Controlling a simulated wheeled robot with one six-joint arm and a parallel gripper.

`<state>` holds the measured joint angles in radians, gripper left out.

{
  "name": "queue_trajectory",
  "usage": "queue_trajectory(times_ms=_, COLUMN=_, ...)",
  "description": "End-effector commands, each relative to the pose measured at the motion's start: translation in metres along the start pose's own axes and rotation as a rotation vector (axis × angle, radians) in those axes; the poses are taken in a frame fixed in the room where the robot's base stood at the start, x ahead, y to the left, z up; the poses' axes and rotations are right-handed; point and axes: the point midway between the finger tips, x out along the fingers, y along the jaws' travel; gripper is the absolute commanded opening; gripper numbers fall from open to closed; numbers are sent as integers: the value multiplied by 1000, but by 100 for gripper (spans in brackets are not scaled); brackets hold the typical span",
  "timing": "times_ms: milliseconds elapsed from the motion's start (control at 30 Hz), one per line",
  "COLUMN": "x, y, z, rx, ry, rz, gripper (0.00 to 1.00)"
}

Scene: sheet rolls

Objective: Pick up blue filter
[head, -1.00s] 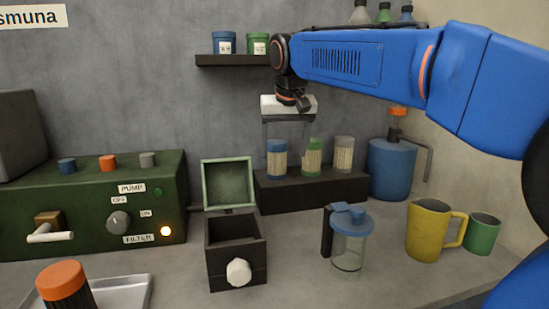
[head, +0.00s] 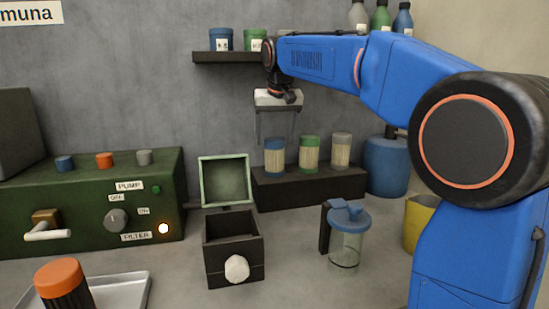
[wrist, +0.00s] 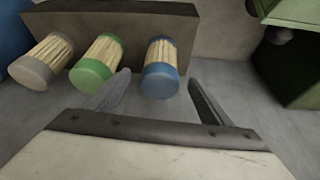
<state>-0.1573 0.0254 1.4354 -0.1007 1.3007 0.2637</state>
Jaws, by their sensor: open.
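The blue filter (head: 275,158) has a blue cap and a pale pleated body. It stands upright at the left end of a dark block. A green filter (head: 309,155) and a grey filter (head: 341,151) stand to its right. My gripper (head: 275,140) hangs above and in front of the blue filter, its fingers pointing down. In the wrist view the blue filter (wrist: 160,70) lies beyond and between the two spread fingers, nearer the middle. My gripper (wrist: 160,92) is open and empty. I cannot tell whether either finger touches the filter.
The dark block (head: 310,190) carries the filters. An open dark box (head: 234,265) with a raised lid (head: 225,181) stands in front left, a lidded glass jug (head: 346,245) in front right. A shelf (head: 232,58) with jars is above. A green pump unit (head: 90,205) is left.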

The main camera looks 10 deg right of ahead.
Motion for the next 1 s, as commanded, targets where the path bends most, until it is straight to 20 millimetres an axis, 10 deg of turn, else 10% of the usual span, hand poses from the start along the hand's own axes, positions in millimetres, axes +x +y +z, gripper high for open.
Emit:
queue_trajectory(times_ms=567, x=35, y=0, z=-10, rx=0, ry=0, rz=0, gripper=75)
queue_trajectory(times_ms=800, x=34, y=0, z=-10, rx=0, ry=0, rz=0, gripper=22)
queue_trajectory(times_ms=1000, x=34, y=0, z=-10, rx=0, ry=1, rz=0, gripper=22)
